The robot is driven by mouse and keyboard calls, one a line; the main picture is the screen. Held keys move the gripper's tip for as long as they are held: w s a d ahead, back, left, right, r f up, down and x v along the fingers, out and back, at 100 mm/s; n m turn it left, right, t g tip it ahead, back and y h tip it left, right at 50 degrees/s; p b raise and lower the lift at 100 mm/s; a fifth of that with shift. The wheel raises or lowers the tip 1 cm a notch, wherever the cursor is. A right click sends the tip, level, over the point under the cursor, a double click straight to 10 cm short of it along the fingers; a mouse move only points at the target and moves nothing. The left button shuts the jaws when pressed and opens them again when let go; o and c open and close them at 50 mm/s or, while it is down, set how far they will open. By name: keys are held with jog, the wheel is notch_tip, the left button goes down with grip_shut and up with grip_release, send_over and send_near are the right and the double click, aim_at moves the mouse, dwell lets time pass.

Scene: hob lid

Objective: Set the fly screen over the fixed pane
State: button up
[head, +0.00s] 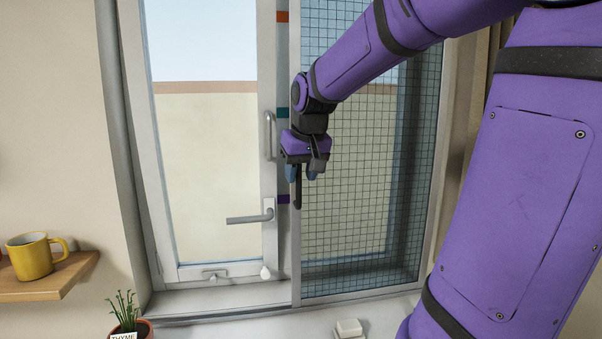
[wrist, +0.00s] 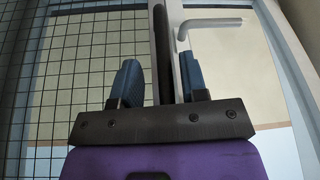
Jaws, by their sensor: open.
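The fly screen (head: 345,200), a dark grid mesh in a pale frame, stands upright across the right side of the window, with the fixed pane seen through it. A dark upright grip (head: 298,188) is on its left edge. My gripper (head: 302,174) points down at this edge, fingers open. In the wrist view, the blue-padded fingers (wrist: 158,80) stand on either side of the dark grip (wrist: 161,40), with gaps beside it; the mesh (wrist: 75,65) lies to the left. My arm hides part of the upper screen.
The left sash (head: 205,170) has a grey lever handle (head: 250,217) close to my gripper and a pull bar (head: 269,137). Orange, teal and purple marks (head: 284,199) line the middle post. A thyme pot (head: 128,329), a white block (head: 349,328) and a yellow mug (head: 30,257) are lower down.

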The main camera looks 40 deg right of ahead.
jog(key=v, duration=1)
jog(key=shift+s+r, duration=0.2)
jog(key=shift+r, duration=0.1)
jog(key=shift+a+f, duration=0.1)
jog(key=shift+a, duration=0.05)
